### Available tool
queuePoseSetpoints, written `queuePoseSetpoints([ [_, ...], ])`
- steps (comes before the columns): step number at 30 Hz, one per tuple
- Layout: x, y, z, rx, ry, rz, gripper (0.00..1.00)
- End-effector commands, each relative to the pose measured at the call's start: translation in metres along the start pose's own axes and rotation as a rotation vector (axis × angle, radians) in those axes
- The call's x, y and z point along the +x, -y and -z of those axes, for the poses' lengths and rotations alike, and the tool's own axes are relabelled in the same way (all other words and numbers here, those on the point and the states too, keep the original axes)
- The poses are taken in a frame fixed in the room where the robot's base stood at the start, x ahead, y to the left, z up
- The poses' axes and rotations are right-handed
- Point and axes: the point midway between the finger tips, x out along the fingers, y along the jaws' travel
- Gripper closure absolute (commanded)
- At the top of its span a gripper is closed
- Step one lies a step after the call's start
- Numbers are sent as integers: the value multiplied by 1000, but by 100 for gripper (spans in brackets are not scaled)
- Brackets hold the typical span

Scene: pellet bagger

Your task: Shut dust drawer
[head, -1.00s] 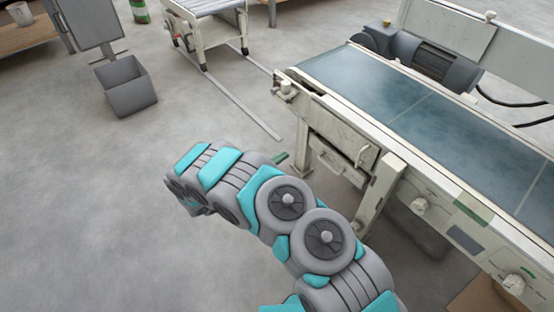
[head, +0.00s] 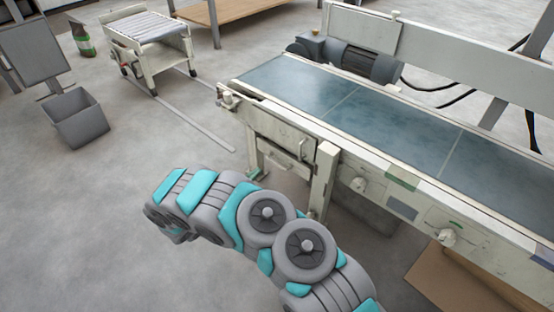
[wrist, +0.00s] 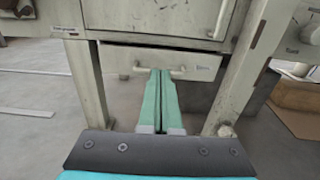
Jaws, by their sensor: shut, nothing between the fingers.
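The dust drawer (head: 285,160) is a pale, shallow drawer low under the near end of the conveyor frame. In the wrist view its front (wrist: 117,62) is seen nearly head-on, below a cabinet panel, with a bar handle and a small label at the right. It appears to stick out a little in the head view; how far is unclear. My gripper (wrist: 161,72) has its two green fingers together and empty, pointing at the drawer front. The fingertips overlap the middle of the handle in the picture; I cannot tell whether they touch it. The head view shows my arm but hides the fingers.
Frame legs stand on both sides of the drawer, the left (wrist: 88,85) and right (wrist: 236,75). The conveyor belt (head: 390,125) runs above to the right. A cardboard piece (head: 465,285) lies below it. A grey bin (head: 78,120) and roller stand (head: 150,45) are farther left.

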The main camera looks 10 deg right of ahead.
Motion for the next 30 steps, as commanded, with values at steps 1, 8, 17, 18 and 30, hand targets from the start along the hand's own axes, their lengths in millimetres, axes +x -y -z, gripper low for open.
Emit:
queuePoseSetpoints([
  [1,12,2,0,0,0,5,100],
  [8,57,2,1,-1,-2,5,100],
  [17,99,1,1,-1,-2,2,100],
  [18,102,1,1,-1,-3,2,100],
  [30,108,1,1,-1,-2,1,100],
])
